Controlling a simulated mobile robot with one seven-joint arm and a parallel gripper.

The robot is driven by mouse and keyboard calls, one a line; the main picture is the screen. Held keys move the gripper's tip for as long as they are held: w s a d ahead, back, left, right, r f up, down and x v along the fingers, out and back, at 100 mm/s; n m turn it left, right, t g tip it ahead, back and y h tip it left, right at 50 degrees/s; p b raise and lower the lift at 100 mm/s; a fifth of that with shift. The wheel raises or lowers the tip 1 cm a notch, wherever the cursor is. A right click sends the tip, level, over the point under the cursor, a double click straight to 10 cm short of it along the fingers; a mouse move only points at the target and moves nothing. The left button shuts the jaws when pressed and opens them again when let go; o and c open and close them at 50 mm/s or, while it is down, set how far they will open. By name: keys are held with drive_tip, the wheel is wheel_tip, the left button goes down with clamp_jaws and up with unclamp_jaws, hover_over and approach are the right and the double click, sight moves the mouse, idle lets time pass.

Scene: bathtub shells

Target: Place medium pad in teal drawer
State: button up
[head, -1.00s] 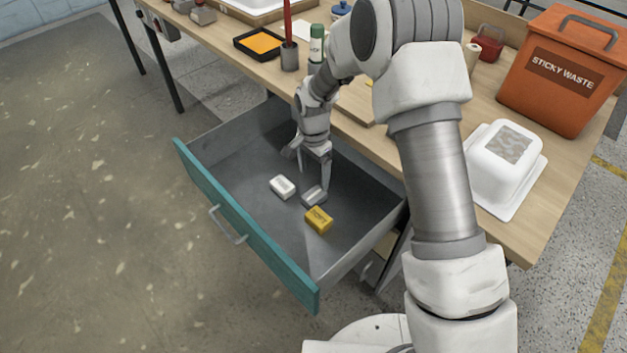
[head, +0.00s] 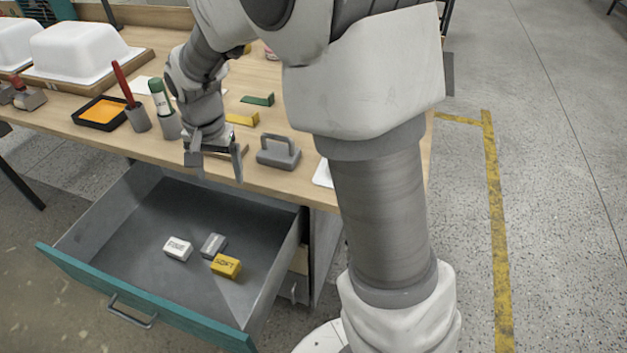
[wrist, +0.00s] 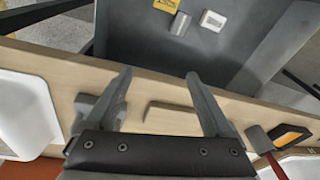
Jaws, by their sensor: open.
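The teal-fronted drawer (head: 140,305) is pulled out below the bench. Inside on its grey floor lie a grey pad (head: 214,245), a white pad (head: 178,249) and a yellow pad (head: 226,265) marked SOFT, close together. The grey pad's label is too small to read; it looks to be the medium pad. In the wrist view the grey pad (wrist: 181,23) lies between the yellow pad (wrist: 166,5) and the white pad (wrist: 213,20). My gripper (head: 212,165) is open and empty at the bench's front edge, above and behind the pads; its spread fingers (wrist: 158,75) show nothing between them.
A grey handled block (head: 278,152) stands on the bench right of my gripper. Yellow (head: 242,119) and green (head: 258,100) pieces lie behind.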

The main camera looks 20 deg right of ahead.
drive_tip(key=s+d+r+n+t, duration=0.25)
drive_tip(key=s+d+r, duration=0.45)
drive_tip(key=s+r, duration=0.35)
drive_tip(key=s+d+r+n, duration=0.1)
drive_tip(key=s+d, duration=0.1)
drive_tip(key=s, duration=0.3)
drive_tip(key=s+d+r+n+t, duration=0.1)
drive_tip(key=s+d+n, duration=0.1)
drive_tip(key=s, duration=0.4)
drive_tip(key=shift+s+d+r, duration=0.2)
drive_tip(key=shift+r, duration=0.1)
drive_tip(key=shift+r, duration=0.1)
wheel_tip(320, 180, up, 17)
drive_tip(key=p, duration=1.7)
drive_tip(key=shift+a, duration=0.15)
